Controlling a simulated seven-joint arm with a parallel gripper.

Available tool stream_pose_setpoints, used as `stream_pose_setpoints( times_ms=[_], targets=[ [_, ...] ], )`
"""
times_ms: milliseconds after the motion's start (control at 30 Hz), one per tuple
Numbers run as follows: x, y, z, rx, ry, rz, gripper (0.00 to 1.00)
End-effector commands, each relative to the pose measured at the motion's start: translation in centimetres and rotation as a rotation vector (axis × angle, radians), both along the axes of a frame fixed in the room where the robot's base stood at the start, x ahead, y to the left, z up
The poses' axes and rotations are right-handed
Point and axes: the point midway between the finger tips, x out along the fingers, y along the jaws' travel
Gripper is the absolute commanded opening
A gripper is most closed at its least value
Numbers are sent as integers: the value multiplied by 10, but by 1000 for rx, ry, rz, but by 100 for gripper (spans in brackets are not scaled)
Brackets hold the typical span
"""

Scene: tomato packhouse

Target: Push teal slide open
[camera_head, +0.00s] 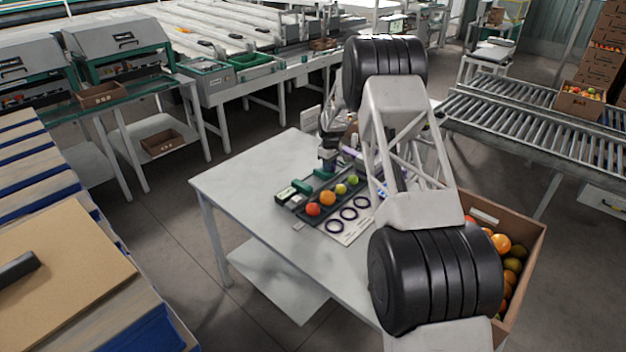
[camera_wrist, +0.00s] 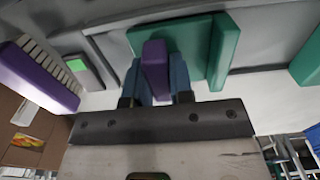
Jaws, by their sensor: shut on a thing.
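The teal slide (camera_wrist: 178,48) shows in the wrist view as a flat teal panel with an upright teal ridge at its right. My gripper (camera_wrist: 155,72) has its two blue fingers closed on a purple piece (camera_wrist: 154,60) in front of the teal panel. I cannot tell whether the purple piece touches the teal. Another teal block (camera_wrist: 308,62) is at the right edge. In the head view, small teal parts (camera_head: 302,186) lie along the dark rack's left side, and the gripper (camera_head: 328,158) is small and close behind them, partly hidden by my arm.
The white table (camera_head: 240,180) carries a dark rack with several coloured fruits and a white card (camera_head: 349,222) with three rings. A cardboard box (camera_head: 520,250) of fruit stands at right. A purple bar (camera_wrist: 38,75) is at left in the wrist view. The table's left part is clear.

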Motion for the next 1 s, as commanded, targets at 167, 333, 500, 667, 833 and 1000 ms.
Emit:
stream_pose_setpoints(
  times_ms=[167,333,500,667,833,1000],
  targets=[
    [-1,-3,-9,0,10,1,0],
    [1,-5,-9,0,10,1,0],
    [2,-5,-9,0,10,1,0],
    [2,-5,-9,-1,11,1,0],
    [2,-5,-9,-1,11,0,0],
    [2,-5,-9,-1,11,0,45]
  ],
)
